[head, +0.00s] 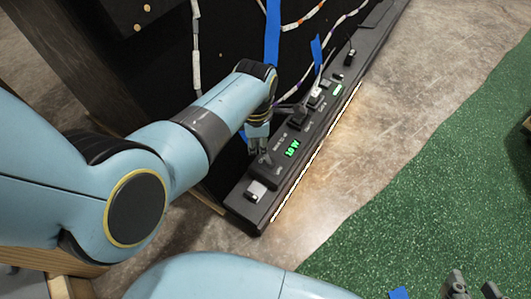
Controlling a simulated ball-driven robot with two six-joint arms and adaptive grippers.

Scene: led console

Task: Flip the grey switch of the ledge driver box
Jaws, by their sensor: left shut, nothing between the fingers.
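The ledge driver box (270,178) is a long black unit on a dark ledge, with a lit green display (292,148). My left gripper (262,154) is over the near end of the box, left of the display, its fingers shut with nothing between them. A small grey piece (265,160) shows right at its fingertips; it may be the grey switch, but I cannot tell whether they touch.
A black panel (160,70) with white cables and blue tape (272,30) stands behind the ledge. A glowing light strip (318,150) runs along the ledge's front edge. Bare concrete (375,110) and a green mat (430,180) lie to the right, mostly clear.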

